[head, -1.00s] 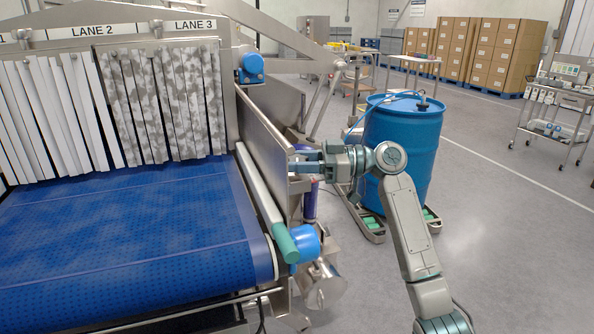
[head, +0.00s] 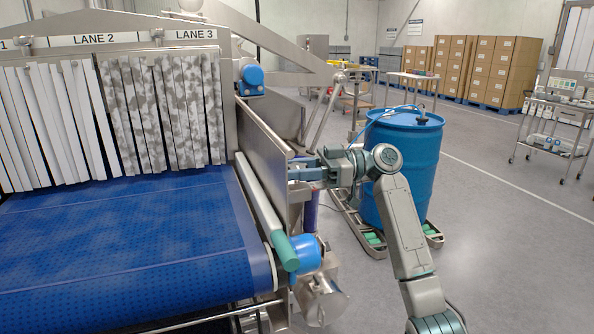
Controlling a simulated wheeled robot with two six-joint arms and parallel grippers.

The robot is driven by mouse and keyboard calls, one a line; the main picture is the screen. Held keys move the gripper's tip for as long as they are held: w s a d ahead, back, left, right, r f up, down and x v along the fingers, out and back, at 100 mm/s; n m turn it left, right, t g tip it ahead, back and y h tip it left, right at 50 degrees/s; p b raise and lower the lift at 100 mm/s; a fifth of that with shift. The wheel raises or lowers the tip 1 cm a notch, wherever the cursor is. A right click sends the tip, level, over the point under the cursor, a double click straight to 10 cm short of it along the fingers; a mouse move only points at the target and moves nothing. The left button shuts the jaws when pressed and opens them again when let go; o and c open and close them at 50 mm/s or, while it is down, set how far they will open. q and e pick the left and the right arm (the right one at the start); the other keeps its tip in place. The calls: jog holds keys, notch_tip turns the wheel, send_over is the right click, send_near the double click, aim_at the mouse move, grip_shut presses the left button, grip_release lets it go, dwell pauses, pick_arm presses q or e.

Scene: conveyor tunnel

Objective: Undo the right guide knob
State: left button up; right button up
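The right guide is a tall steel side plate (head: 262,150) along the right edge of the blue conveyor belt (head: 130,235). My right gripper (head: 300,170) reaches in from the right and is at the outer face of this plate, near its front end. Its fingertips are small and partly lost against the steel, so I cannot tell whether they are open or shut. I cannot make out a guide knob at the fingertips; the gripper may hide it. A blue round part (head: 304,253) sits lower, at the belt's front right corner. My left gripper is not in view.
A teal-ended roller bar (head: 285,252) runs along the belt's right edge. A blue drum (head: 405,165) on a wheeled dolly stands close behind my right arm. Strip curtains (head: 165,110) hang over the belt. Open floor lies to the right.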

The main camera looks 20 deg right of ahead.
jog(key=o, duration=1)
jog(key=shift+d, duration=0.2)
pick_arm(q)
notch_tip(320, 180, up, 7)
jog(key=b, duration=0.2)
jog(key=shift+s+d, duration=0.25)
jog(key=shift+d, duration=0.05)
pick_arm(e)
jog(key=s+d, duration=0.1)
jog(key=d, duration=0.9)
jog(key=shift+s+d, duration=0.2)
